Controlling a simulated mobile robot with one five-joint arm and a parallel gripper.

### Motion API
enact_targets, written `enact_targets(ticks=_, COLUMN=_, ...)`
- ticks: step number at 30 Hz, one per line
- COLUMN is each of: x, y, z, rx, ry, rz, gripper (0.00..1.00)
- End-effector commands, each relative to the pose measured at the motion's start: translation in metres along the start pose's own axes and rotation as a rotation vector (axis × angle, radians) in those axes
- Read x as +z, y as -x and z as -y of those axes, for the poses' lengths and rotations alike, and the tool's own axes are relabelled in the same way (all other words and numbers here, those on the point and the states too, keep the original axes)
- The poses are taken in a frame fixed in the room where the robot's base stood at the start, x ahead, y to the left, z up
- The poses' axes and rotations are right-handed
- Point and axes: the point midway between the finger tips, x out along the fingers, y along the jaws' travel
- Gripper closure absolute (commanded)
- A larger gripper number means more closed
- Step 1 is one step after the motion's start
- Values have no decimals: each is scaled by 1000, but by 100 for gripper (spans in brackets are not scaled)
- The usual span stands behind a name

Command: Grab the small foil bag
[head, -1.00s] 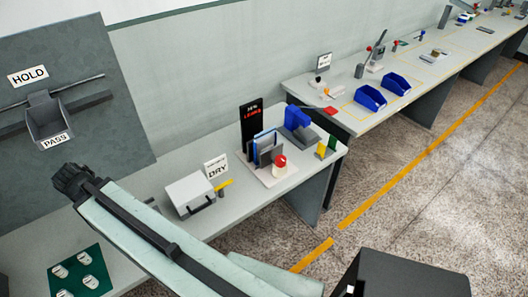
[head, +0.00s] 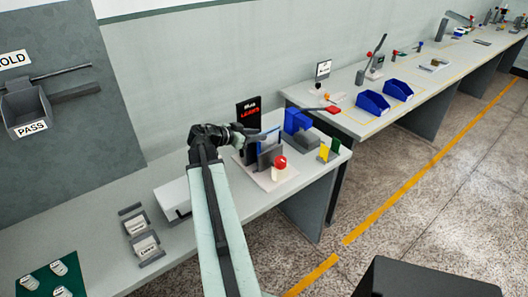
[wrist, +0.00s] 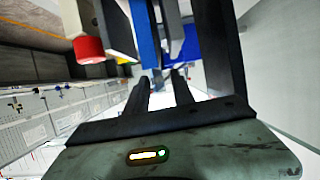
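I cannot pick out the small foil bag for certain. A rack of upright grey and blue flat pieces (head: 268,158) stands on the near bench in the head view, partly behind my gripper. In the wrist view, a thin silvery-grey piece (wrist: 174,30) stands beside a blue panel (wrist: 146,35), just beyond my fingers; it may be a bag.
Yellow and green cards (head: 328,151) stand near the bench's right end.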

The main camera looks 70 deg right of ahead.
Motion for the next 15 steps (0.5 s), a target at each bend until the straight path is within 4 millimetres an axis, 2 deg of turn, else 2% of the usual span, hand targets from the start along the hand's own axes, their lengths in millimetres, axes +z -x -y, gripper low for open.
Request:
enact_targets(ticks=5, x=4, y=-13, z=0, rx=1, ry=-5, rz=11, gripper=71)
enact_targets(ticks=12, x=4, y=-52, z=-1, rx=0, ry=-8, rz=13, gripper=71)
enact_targets(ticks=15, x=3, y=-54, z=-1, rx=-2, ry=-8, rz=13, gripper=71)
